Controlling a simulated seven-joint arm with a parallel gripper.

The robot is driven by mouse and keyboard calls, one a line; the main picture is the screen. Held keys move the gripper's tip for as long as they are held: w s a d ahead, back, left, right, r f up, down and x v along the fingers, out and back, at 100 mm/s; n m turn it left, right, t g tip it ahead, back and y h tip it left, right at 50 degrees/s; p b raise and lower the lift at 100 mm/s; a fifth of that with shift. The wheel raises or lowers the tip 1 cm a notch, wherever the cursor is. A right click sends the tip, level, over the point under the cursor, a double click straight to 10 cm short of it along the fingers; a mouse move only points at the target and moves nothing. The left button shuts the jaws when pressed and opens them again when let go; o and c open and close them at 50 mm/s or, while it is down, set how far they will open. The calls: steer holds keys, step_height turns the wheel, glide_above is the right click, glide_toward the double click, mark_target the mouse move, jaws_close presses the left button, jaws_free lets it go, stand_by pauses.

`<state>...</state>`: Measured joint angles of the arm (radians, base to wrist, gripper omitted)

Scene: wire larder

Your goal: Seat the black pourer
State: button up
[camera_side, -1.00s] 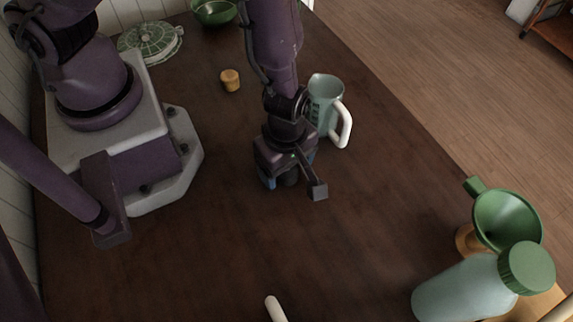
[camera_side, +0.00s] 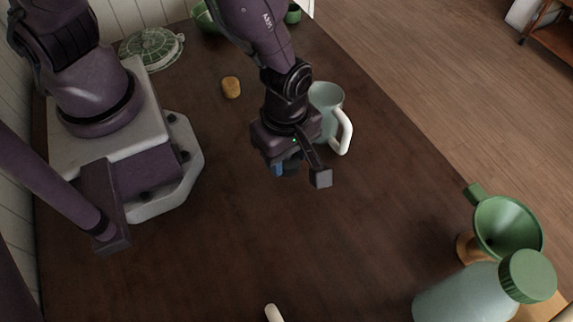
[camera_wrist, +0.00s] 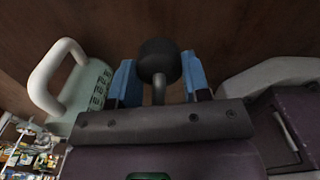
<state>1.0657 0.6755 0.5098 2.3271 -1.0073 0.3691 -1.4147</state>
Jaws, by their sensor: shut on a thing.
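My gripper (camera_side: 285,169) is above the dark tabletop, left of the measuring jug. In the wrist view its two blue fingertips (camera_wrist: 159,80) stand on either side of the black pourer (camera_wrist: 158,57), and it is shut on it. The pourer shows a wide dark round end and a thinner grey stem pointing toward the wrist. In the side view the pourer is mostly hidden by the gripper.
A jug (camera_side: 325,98) with a white handle stands close to the gripper's right. A green funnel (camera_side: 507,226) is near the bottle. A cork-coloured piece (camera_side: 231,87), a green lattice disc (camera_side: 150,46) and a green bowl (camera_side: 205,18) lie farther back.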

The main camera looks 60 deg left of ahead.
step_height(320, 180, up, 4)
steer(key=shift+a+f, duration=0.1)
steer(key=w+a+r+n, duration=0.3)
steer(key=w+a+r, duration=0.2)
steer(key=w+a, duration=0.15)
steer(key=w+a+r, duration=0.3)
steer(key=a+r, duration=1.1)
steer(key=a, duration=0.3)
steer(key=shift+m, duration=0.4)
steer(key=shift+d+f, duration=0.1)
steer(key=shift+f, duration=3)
steer(key=shift+f, duration=1.3)
steer(key=o, duration=1)
